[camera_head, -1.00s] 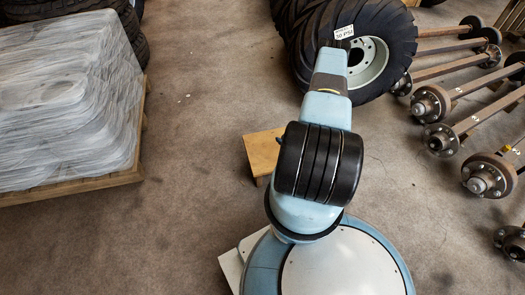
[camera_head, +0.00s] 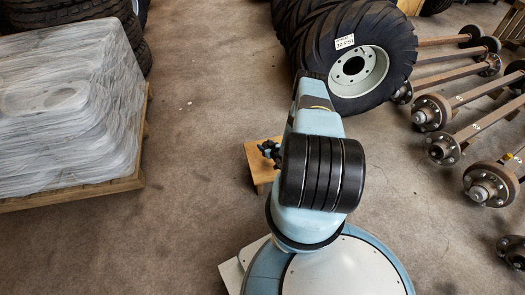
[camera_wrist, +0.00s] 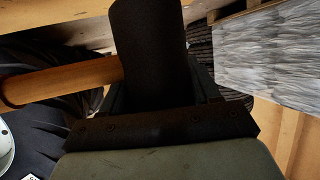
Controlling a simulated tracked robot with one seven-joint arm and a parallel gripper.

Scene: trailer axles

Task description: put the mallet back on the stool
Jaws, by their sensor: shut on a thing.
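The stool (camera_head: 256,160) is a small light-wood stool on the floor, left of my arm in the head view. My gripper (camera_head: 270,151) shows there as a small dark shape in front of part of the stool top; its height above the top is hard to judge. In the wrist view my gripper (camera_wrist: 155,98) is shut on the mallet. The mallet's dark head (camera_wrist: 149,45) stands up between the jaws, and its wooden handle (camera_wrist: 60,82) points left. The mallet cannot be made out clearly in the head view.
A large tyre (camera_head: 345,50) with a pale rim lies beyond my arm. Rusty axles (camera_head: 465,67) lie at the right. A wrapped pallet load (camera_head: 65,100) stands at the left. The floor (camera_head: 195,160) between pallet and stool is clear.

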